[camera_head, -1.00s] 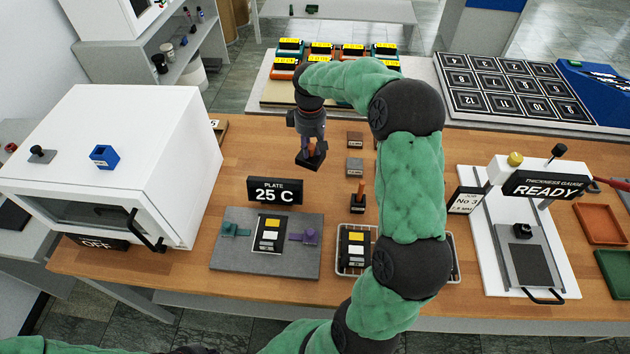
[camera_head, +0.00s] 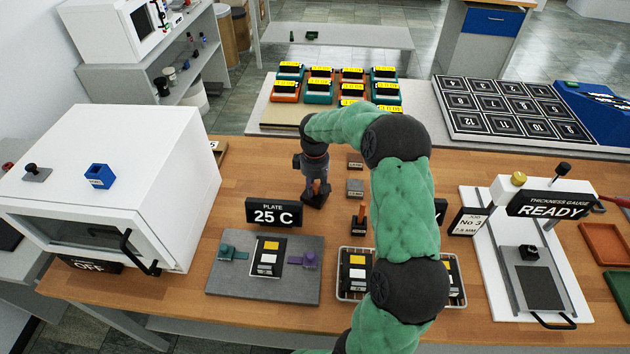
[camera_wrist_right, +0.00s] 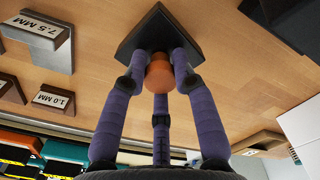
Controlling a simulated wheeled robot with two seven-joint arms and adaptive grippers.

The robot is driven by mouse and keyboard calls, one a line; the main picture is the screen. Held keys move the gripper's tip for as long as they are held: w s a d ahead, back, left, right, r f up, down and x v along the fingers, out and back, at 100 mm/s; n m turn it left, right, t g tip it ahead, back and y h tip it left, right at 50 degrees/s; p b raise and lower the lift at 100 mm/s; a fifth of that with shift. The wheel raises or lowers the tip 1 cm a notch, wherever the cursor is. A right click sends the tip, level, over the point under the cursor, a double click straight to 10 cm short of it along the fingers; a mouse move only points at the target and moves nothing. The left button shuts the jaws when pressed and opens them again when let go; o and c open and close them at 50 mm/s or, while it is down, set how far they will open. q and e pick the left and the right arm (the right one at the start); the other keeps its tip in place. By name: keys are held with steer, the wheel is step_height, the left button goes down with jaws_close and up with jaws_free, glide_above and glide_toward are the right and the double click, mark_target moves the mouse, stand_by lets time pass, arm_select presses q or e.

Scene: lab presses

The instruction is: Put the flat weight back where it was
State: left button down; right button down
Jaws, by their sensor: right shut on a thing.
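The flat weight (camera_head: 314,201) is a dark square plate with an orange knob. My right gripper (camera_head: 315,186) points down and is shut on it, over the wooden bench to the right of the oven. In the right wrist view the fingers (camera_wrist_right: 158,80) close around the orange knob, and the black plate (camera_wrist_right: 158,28) lies beyond them. The plate looks about level and is at or close to the bench top; I cannot tell whether it touches. My left gripper is out of view.
A similar orange-handled weight (camera_head: 359,222) stands nearby. Small labelled blocks (camera_head: 355,187) lie right of my gripper. The 25 C plate sign (camera_head: 273,212) and grey plate (camera_head: 225,279) are in front. The white oven (camera_head: 140,160) is left, the thickness gauge (camera_head: 480,250) right.

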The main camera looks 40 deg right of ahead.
mark_target(315, 186)
steer(key=shift+w+d+f, duration=0.1)
steer(key=shift+f, duration=0.3)
steer(key=shift+f, duration=0.15)
steer(key=c, duration=1)
jaws_free()
steer(key=shift+f, duration=0.1)
step_height(315, 186, up, 12)
steer(key=p, duration=0.2)
steer(key=shift+p, duration=0.3)
